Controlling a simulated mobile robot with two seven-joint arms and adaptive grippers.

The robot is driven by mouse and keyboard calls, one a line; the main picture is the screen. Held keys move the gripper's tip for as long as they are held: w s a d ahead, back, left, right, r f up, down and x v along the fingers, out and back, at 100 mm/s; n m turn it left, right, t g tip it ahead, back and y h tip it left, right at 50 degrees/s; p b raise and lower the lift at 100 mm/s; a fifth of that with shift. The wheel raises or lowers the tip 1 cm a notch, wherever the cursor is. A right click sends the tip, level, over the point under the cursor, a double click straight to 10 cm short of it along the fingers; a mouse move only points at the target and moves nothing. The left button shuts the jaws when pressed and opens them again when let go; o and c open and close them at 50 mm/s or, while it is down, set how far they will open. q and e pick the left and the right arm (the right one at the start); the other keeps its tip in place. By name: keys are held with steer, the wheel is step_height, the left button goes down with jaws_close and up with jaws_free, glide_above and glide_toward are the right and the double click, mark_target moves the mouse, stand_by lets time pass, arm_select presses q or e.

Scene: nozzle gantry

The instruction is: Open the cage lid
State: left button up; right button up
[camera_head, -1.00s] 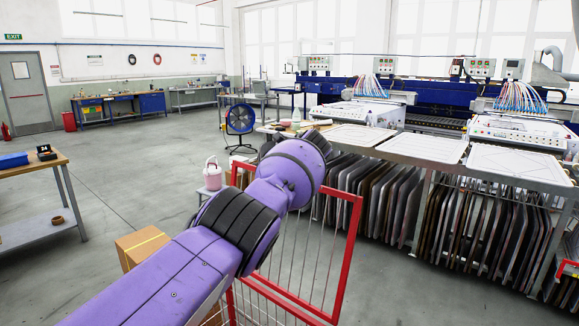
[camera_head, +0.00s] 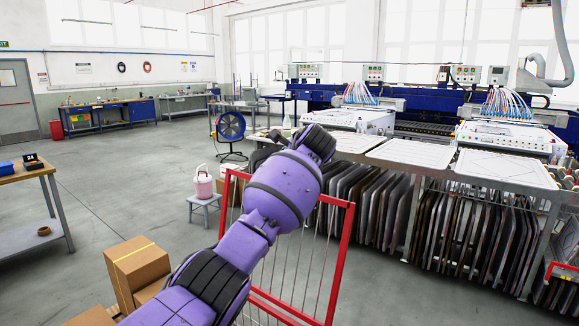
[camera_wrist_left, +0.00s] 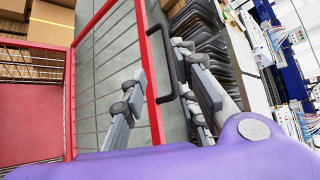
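The cage lid is a red-framed wire panel (camera_head: 347,240) standing tilted up at the lower middle of the head view, partly hidden by my left arm. In the left wrist view its red frame (camera_wrist_left: 155,105) and thin wires show close up. A black bar handle (camera_wrist_left: 171,68) is fixed along that frame. My left gripper (camera_wrist_left: 163,78) has its grey fingers spread, one on each side of the frame and handle. I cannot tell whether a finger touches the handle. My right gripper is in neither view.
Cardboard boxes (camera_head: 140,270) are beside the cage on the left. A stool (camera_head: 204,208) with a pink container (camera_head: 203,184) stands behind it. A rack of dark panels (camera_head: 470,240) is close on the right. Grey floor (camera_head: 110,190) is open to the left.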

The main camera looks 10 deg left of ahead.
arm_select(q)
steer(key=v, duration=0.3)
steer(key=shift+s+d, duration=0.1)
steer(key=shift+s, duration=0.1)
